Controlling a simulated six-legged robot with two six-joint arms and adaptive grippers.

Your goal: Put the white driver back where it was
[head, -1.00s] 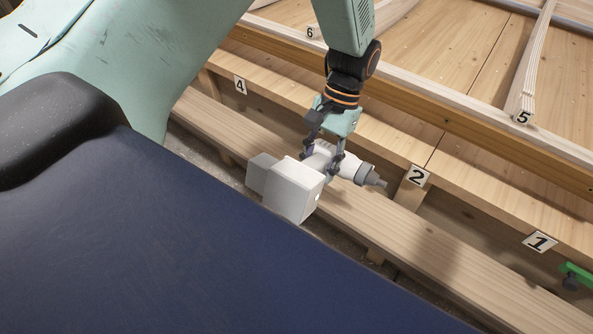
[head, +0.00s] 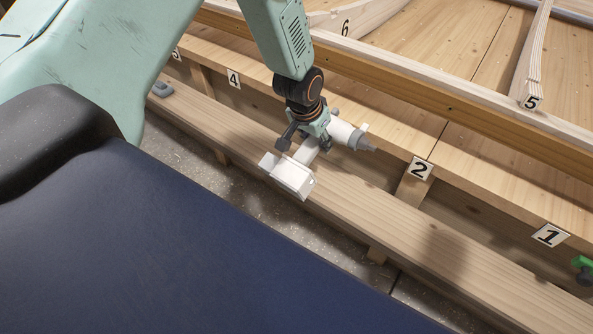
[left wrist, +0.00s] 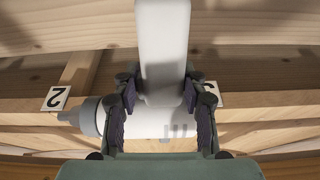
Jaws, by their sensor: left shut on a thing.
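The white driver (head: 342,131) is in my left gripper (head: 307,143), above or at the lower wooden plank (head: 420,235). Its grey nose points right, toward label 2, and its blocky white base (head: 290,177) points toward me. In the left wrist view the fingers (left wrist: 160,95) stand on both sides of the driver's handle (left wrist: 163,45), where it meets the body (left wrist: 155,122). The grey nose points left there. I cannot tell whether the driver touches the plank. My right gripper is not in view.
Number labels mark the bench front, among them label 4 (head: 234,78), label 2 (head: 420,168) and label 1 (head: 550,235). A grey object (head: 162,89) lies on the plank's far left. A green item (head: 583,265) is at the right edge. The plank right of the driver is clear.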

